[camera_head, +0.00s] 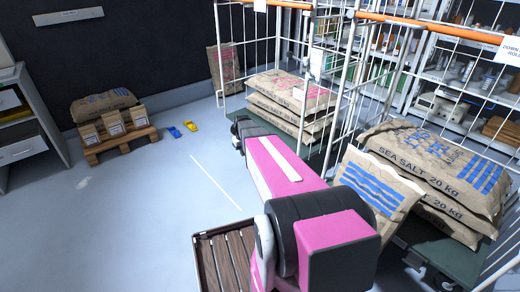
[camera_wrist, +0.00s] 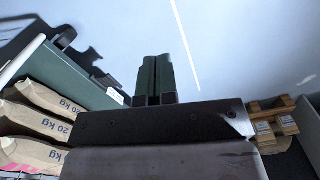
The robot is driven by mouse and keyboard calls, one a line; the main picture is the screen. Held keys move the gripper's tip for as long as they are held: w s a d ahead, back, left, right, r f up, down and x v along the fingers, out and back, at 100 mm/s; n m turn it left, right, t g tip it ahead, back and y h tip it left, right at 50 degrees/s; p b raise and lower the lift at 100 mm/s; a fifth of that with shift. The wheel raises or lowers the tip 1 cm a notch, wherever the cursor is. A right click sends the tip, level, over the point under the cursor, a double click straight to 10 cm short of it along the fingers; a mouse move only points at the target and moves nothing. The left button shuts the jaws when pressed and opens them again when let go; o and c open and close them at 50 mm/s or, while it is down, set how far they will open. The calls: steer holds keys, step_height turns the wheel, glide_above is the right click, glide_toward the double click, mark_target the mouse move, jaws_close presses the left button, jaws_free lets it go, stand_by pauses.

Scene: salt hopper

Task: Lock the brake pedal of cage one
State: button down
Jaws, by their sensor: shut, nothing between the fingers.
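Two wire roll cages with orange top bars stand at the right in the head view. The left cage (camera_head: 301,110) holds stacked sacks on a green deck, and the right cage (camera_head: 448,254) holds sea salt sacks. I cannot tell which is cage one. I cannot make out a brake pedal in either view. My gripper (camera_wrist: 157,62) is shut and empty in the wrist view, over bare floor. A green deck edge (camera_wrist: 85,92) with sacks lies to its left, apart from the fingers. In the head view my arm reaches toward the left cage's near-left corner and hides its lower part.
A wooden pallet (camera_head: 128,142) with a sack and small bags stands at the left. Blue (camera_head: 174,132) and yellow (camera_head: 190,126) items lie on the floor. A brown slatted thing (camera_head: 226,262) is at the bottom.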

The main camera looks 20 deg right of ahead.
steer(key=w+d+f, duration=0.3)
steer(key=w+d, duration=0.4)
steer(key=w, duration=0.3)
steer(key=w+d+f+n, duration=0.1)
steer(key=w+d+f, duration=0.3)
steer(key=w+d, duration=0.3)
steer(key=w+d+f+n, duration=0.1)
steer(key=w+d+f, duration=0.2)
steer(key=w+d, duration=0.4)
steer(key=w, duration=0.7)
steer(key=shift+w+f+y, duration=0.2)
steer(key=shift+f+y, duration=0.05)
steer(key=shift+y, duration=0.05)
steer(key=f, duration=0.9)
steer(key=a+f, duration=0.1)
steer(key=f, duration=0.4)
steer(key=shift+s, duration=0.15)
